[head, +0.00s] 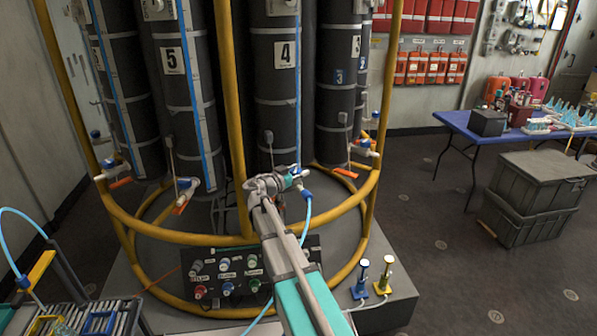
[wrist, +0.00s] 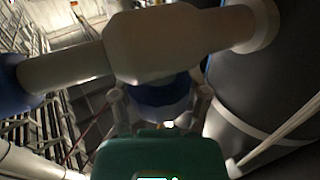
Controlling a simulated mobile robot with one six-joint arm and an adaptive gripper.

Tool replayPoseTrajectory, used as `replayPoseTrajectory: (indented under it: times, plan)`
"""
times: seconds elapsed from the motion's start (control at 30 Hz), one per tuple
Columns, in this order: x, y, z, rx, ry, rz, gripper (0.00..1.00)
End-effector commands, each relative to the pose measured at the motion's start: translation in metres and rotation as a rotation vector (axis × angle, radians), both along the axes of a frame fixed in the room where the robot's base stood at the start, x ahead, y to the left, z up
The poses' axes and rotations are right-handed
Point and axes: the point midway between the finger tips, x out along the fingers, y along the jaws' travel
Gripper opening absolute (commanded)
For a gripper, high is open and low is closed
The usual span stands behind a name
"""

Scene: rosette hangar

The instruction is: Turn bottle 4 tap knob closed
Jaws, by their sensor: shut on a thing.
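Bottle 4 (head: 277,100) is a tall dark cylinder with a white "4" label, standing upright inside the yellow rail frame. My gripper (head: 280,182) is at the tap near its foot and hides much of it. A blue hose (head: 307,215) hangs from the tap's right side. In the wrist view the white tap body (wrist: 150,45) runs across the top, next to the dark bottle. Below it, the blue tap knob (wrist: 160,93) sits between my two fingers (wrist: 161,100), which are shut on it. The knob's exact angle cannot be told.
Bottle 5 (head: 178,90) stands to the left with its own tap (head: 187,187). Yellow rails (head: 225,240) ring the bottles.

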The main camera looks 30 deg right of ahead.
Motion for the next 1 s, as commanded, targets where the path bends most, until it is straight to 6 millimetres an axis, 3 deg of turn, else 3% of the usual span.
replayPoseTrajectory:
  times: [0.07,0.1,0.2,0.67,1.0]
  plan:
    - [0.001,0.000,0.001,-0.002,0.000,0.002,0.12]
    - [0.001,0.000,0.001,-0.002,0.000,0.002,0.67]
    - [0.001,0.000,0.001,-0.002,0.000,0.002,0.86]
    - [0.000,0.001,0.000,0.000,0.000,0.002,0.86]
    - [-0.010,0.026,0.000,0.000,0.000,0.004,0.86]
